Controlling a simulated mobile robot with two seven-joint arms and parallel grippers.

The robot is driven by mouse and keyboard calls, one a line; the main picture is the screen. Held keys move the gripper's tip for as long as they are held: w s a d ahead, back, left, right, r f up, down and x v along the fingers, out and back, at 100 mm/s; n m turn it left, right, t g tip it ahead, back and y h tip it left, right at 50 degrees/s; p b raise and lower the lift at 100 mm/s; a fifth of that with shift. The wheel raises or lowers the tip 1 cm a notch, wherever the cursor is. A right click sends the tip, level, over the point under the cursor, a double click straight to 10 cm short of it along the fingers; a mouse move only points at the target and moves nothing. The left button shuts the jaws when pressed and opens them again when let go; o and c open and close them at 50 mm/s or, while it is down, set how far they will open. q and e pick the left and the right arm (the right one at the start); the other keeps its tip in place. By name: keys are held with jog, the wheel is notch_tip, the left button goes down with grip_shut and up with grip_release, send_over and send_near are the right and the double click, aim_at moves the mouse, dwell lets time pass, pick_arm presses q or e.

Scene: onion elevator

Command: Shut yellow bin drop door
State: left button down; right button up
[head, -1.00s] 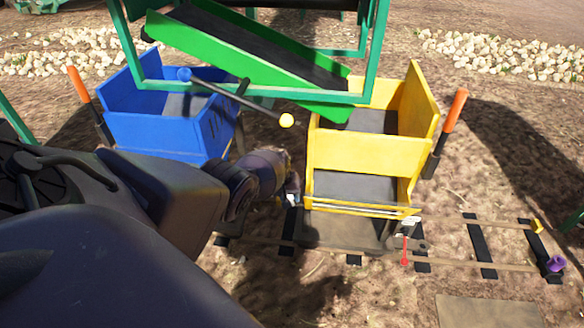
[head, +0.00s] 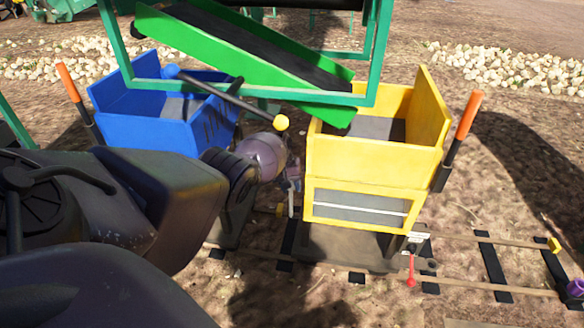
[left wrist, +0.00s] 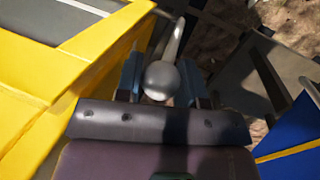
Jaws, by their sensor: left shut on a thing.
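The yellow bin (head: 365,160) stands on the rail cart at centre right in the head view, with its upper front wall upright. Below that wall, its drop door (head: 350,222) shows as a yellow frame around a grey panel with a pale line across it. I cannot tell if it is fully closed. My left gripper (head: 292,178) is at the bin's left side. In the left wrist view, my left gripper (left wrist: 160,85) is shut on a grey ball-ended lever (left wrist: 160,78) beside the yellow wall. My right gripper is not in view.
A blue bin (head: 160,135) stands to the left. A green chute (head: 240,65) in a teal frame hangs above both bins. Orange-handled levers (head: 468,115) flank the bins. Rails (head: 490,265) run below, with a small red lever (head: 411,270).

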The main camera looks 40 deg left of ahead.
pick_arm(q)
jog(key=shift+w+r, duration=0.1)
jog(key=c, duration=1)
grip_release()
jog(key=shift+o, duration=1.2)
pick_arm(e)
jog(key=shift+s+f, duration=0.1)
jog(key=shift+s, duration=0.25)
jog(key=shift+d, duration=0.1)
